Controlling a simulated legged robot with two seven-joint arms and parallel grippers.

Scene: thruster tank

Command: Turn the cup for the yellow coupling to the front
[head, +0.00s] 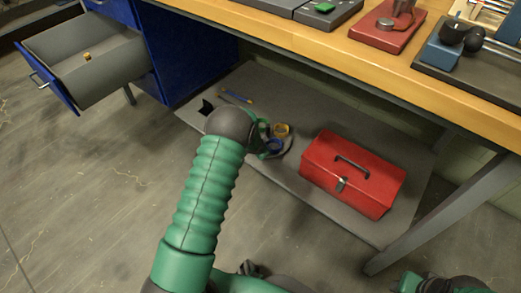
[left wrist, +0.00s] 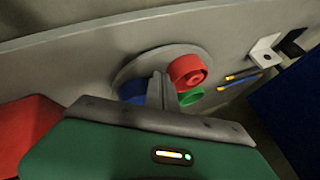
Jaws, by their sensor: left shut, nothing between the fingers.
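On the lower shelf is a round grey turntable (left wrist: 150,58) carrying coloured cups. In the head view the yellow cup (head: 282,130) is at its back right, with the blue cup (head: 275,146) nearer the front. In the left wrist view I see a red cup (left wrist: 188,70), a green cup (left wrist: 190,97) and the blue cup (left wrist: 131,91); the yellow one is out of sight there. My left gripper (left wrist: 162,90) is shut and empty, its fingers down among the cups; whether they touch one is unclear.
A red toolbox (head: 352,172) stands right of the turntable on the shelf (head: 390,222). Pencils (head: 236,96) and a small black object (head: 205,107) lie to the left. The workbench top (head: 290,48) overhangs. An open drawer (head: 110,75) holds a small yellowish piece (head: 87,57).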

